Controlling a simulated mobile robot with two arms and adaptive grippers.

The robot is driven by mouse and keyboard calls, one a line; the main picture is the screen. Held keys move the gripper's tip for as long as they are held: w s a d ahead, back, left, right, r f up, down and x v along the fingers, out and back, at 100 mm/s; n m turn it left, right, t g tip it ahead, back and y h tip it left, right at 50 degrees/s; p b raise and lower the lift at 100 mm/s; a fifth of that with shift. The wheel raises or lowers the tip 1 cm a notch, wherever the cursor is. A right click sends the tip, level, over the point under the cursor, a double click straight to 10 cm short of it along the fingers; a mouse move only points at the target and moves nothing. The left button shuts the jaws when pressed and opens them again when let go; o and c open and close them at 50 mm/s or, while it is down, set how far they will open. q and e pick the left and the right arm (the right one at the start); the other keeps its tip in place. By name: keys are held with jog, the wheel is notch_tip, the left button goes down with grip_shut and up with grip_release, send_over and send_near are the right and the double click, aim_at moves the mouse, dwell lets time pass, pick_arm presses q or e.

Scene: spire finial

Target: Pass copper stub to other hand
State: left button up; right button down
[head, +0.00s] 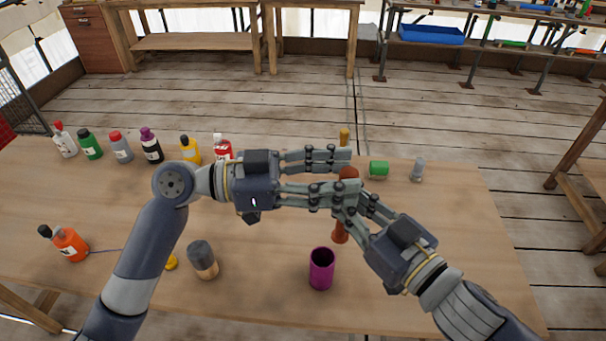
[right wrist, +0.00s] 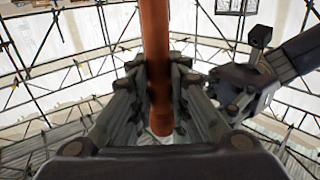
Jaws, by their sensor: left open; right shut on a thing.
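The copper stub (head: 340,234) is a reddish-brown rod held above the table near the middle of the head view. In the right wrist view the stub (right wrist: 155,40) runs between the fingers of my right gripper (right wrist: 160,95). My right gripper (head: 352,208) is shut on it, coming in from the lower right. My left gripper (head: 335,175) is open, with its fingers reaching from the left to the stub's upper part. The fingers hide the middle of the stub. I cannot tell whether the left fingers touch it.
The wooden table (head: 440,250) bears a purple cup (head: 321,268), a dark-topped cylinder (head: 202,259), an orange bottle (head: 69,243), a green piece (head: 378,169) and a grey piece (head: 417,169). Several bottles line the far left edge. The table's right part is clear.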

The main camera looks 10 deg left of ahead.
pick_arm(q)
jog(key=shift+w+d, duration=0.2)
jog(key=shift+d, duration=0.9)
grip_shut()
pick_arm(e)
jog(key=c, duration=1.4)
grip_release()
jog(key=shift+c, duration=0.2)
